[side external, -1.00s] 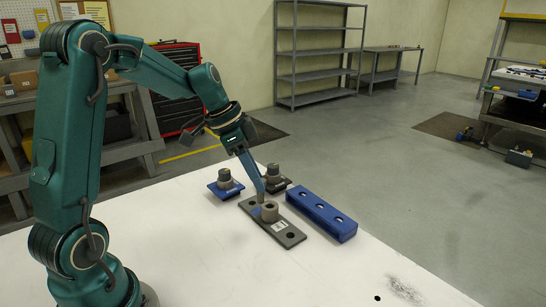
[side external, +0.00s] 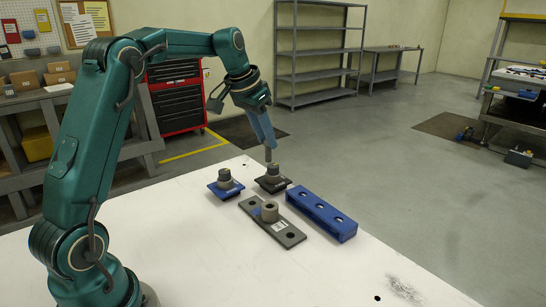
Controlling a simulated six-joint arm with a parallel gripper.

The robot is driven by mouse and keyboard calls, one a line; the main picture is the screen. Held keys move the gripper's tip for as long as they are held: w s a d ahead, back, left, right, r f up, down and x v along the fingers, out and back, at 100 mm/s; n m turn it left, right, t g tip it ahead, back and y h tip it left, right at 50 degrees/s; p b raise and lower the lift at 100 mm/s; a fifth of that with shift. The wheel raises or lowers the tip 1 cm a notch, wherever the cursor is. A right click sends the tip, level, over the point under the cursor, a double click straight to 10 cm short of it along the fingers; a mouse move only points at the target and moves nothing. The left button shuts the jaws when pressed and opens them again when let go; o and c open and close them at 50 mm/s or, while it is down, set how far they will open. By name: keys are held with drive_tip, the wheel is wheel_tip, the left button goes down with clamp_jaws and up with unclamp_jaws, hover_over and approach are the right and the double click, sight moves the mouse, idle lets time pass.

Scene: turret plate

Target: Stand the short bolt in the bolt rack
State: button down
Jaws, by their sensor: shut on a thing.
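My gripper (side external: 268,143) is raised above the back of the white table, tilted downward. It is shut on a small grey bolt (side external: 268,155), which hangs from the fingertips; its length is hard to judge. In the picture the bolt is just above the grey cylinder on a dark square base (side external: 273,183); I cannot tell whether they touch. The bolt rack appears to be the long blue block (side external: 322,213) with several round holes in its top, right of the gripper. The holes look empty.
A dark grey plate (side external: 287,236) with end holes and a raised round boss (side external: 269,211) lies in front of the rack's left side. A blue square base with a grey cylinder (side external: 225,180) stands at left.

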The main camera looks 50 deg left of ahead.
drive_tip(key=w+d+f, duration=0.3)
drive_tip(key=w+d, duration=0.5)
drive_tip(key=d, duration=0.2)
wheel_tip(320, 180, down, 6)
drive_tip(key=shift+s+f+m, duration=0.2)
drive_tip(key=shift+s+m, duration=0.05)
drive_tip(key=shift+m, duration=0.15)
drive_tip(key=shift+d+f, duration=0.15)
drive_tip(key=shift+f, duration=1.45)
idle(3.2)
drive_tip(key=shift+c, duration=1.3)
unclamp_jaws()
drive_tip(key=shift+r, duration=0.1)
